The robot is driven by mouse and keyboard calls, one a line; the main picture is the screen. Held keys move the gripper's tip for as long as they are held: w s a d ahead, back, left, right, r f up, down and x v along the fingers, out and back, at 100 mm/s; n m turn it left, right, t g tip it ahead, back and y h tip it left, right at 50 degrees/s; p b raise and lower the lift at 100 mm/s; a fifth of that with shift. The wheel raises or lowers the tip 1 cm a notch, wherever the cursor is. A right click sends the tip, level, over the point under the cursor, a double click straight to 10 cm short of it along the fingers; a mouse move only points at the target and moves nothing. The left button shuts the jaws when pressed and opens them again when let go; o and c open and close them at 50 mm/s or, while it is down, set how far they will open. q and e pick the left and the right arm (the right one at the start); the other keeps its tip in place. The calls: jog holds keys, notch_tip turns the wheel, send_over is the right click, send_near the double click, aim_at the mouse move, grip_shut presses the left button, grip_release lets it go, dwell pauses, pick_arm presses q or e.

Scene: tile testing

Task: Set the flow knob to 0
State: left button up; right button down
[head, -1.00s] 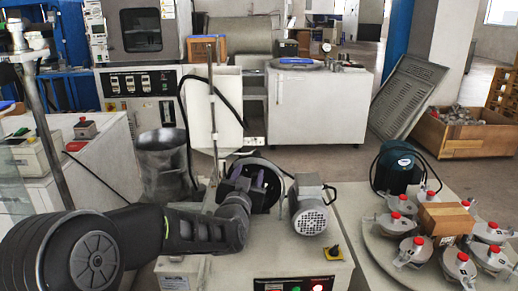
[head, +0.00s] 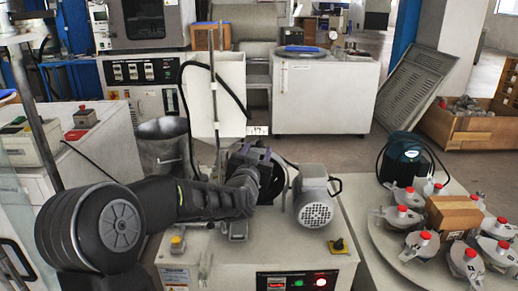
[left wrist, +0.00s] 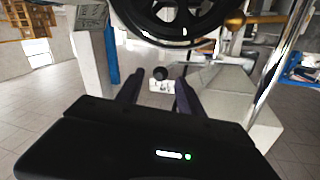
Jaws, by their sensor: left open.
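A small round black knob (left wrist: 160,73) on a white plate shows between my finger tips in the left wrist view. It may be the flow knob; I cannot read a scale or label. My left gripper (head: 256,153) is open beside the black wheel (head: 272,178) at the back of the white machine (head: 215,260). Its two dark fingers (left wrist: 157,92) stand apart with nothing between them. In the head view, my gripper and arm hide part of the wheel, and I cannot make out the knob. My right gripper is not in view.
A grey motor (head: 314,200) stands right of the wheel. A thin upright post (head: 215,100) rises behind my arm. At right, a round plate (head: 385,240) carries several red-capped holders around a cardboard box (head: 453,213).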

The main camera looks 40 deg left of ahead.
pick_arm(q)
jog(key=shift+x, duration=1.45)
jog(key=shift+c, duration=0.6)
grip_shut()
